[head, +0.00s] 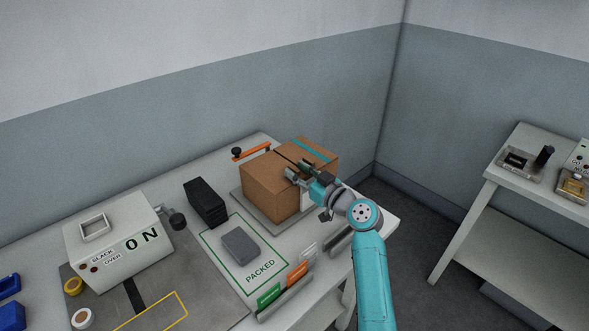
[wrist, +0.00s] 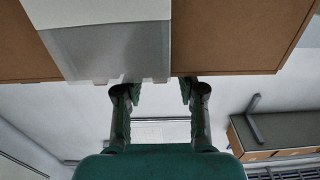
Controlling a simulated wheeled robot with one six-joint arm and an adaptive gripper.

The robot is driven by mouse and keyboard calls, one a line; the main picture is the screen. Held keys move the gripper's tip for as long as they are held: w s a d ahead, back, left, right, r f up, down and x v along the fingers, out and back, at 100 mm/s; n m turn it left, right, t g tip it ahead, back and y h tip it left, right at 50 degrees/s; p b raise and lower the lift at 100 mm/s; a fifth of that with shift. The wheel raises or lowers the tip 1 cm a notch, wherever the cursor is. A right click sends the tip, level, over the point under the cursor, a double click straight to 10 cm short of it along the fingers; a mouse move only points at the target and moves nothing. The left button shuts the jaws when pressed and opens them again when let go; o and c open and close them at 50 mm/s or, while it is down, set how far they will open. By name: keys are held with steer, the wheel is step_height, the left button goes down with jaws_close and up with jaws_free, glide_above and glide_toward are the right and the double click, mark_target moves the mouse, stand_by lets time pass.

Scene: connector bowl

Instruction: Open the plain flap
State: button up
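A brown cardboard box (head: 262,196) stands on a grey plate (head: 246,207) at the back right of the table. Its top looks closed, with a dark seam between two flaps. The plain flap (head: 259,170) is on the left; the other flap (head: 318,157) carries a teal stripe. My gripper (head: 295,169) is at the box's upper edge nearest my arm, close to the seam. In the wrist view my gripper (wrist: 157,88) has its fingers apart with nothing between them, at the edge of the cardboard (wrist: 225,40). I cannot tell whether the fingertips touch it.
An orange bar (head: 252,151) with a dark knob lies behind the box. A black block (head: 205,202), a grey item (head: 241,245) on the PACKED mat (head: 213,246), and upright coloured cards (head: 297,273) stand nearby. A white machine (head: 115,240) is at left. A second table (head: 500,200) stands right.

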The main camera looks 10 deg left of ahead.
steer(key=shift+x, duration=0.8)
steer(key=shift+c, duration=0.2)
jaws_close()
steer(key=shift+r, duration=0.1)
